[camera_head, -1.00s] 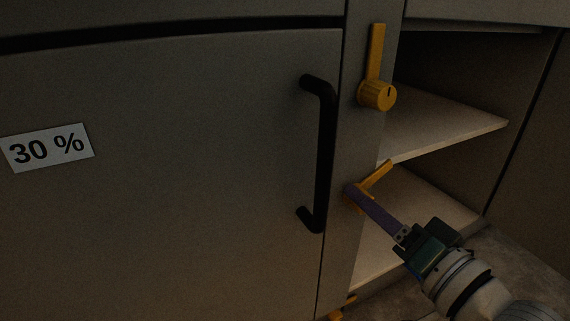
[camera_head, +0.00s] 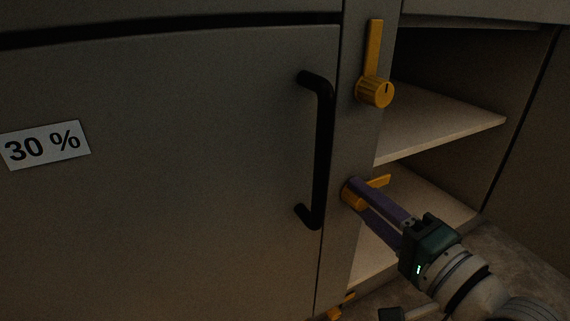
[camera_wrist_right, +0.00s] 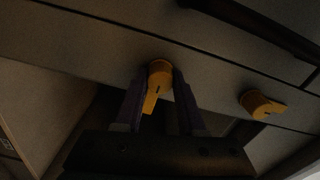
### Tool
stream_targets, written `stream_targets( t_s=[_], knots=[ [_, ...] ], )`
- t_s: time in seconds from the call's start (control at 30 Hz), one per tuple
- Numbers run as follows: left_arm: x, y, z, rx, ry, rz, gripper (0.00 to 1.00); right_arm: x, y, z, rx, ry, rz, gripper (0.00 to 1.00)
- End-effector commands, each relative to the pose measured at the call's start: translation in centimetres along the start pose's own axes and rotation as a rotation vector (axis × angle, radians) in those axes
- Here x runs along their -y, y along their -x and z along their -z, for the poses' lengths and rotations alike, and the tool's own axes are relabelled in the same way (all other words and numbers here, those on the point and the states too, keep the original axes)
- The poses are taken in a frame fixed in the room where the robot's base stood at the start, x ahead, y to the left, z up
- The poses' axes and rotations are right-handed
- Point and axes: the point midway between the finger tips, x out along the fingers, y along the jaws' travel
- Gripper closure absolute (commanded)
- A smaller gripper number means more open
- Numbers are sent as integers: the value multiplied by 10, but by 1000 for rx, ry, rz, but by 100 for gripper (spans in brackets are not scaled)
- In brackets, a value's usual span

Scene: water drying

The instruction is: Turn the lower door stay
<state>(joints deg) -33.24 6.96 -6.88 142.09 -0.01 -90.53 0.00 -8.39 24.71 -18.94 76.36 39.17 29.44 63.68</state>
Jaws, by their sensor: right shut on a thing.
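The lower door stay (camera_head: 352,198) is a yellow knob with a flat lever, mounted on the grey post beside the closed door (camera_head: 180,190). Its lever points right and slightly up in the head view. My right gripper (camera_head: 356,194) comes in from the lower right and is shut around the knob with its purple fingers. In the right wrist view, the held stay (camera_wrist_right: 158,76) sits between the two fingers, its lever pointing toward the palm. The upper door stay (camera_head: 375,92) has its lever pointing straight up. My left gripper is not in view.
A black door handle (camera_head: 324,150) stands just left of the held stay. Right of the post is an open compartment with a pale shelf (camera_head: 440,128). Another yellow piece (camera_head: 340,308) shows at the bottom edge. The door bears a "30 %" label (camera_head: 45,145).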

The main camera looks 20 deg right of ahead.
Motion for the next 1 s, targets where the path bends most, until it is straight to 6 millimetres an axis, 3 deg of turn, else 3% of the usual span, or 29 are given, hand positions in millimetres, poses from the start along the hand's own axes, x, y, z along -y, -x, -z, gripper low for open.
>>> stream_targets(
  t_s=[0.33, 0.37, 0.6, 0.87, 1.0],
  knots=[
    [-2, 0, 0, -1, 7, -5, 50, 0, 0, 0, 0, -7, -1, 100],
    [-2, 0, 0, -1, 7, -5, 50, 0, 0, 0, 0, -7, -1, 59],
    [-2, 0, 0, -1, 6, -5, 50, 0, 0, 0, 0, -5, -1, 32],
    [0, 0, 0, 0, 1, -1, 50, 0, 1, 0, 0, -4, -1, 31],
    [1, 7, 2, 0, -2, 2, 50, 1, 13, 0, 1, -3, -4, 31]
  ],
)
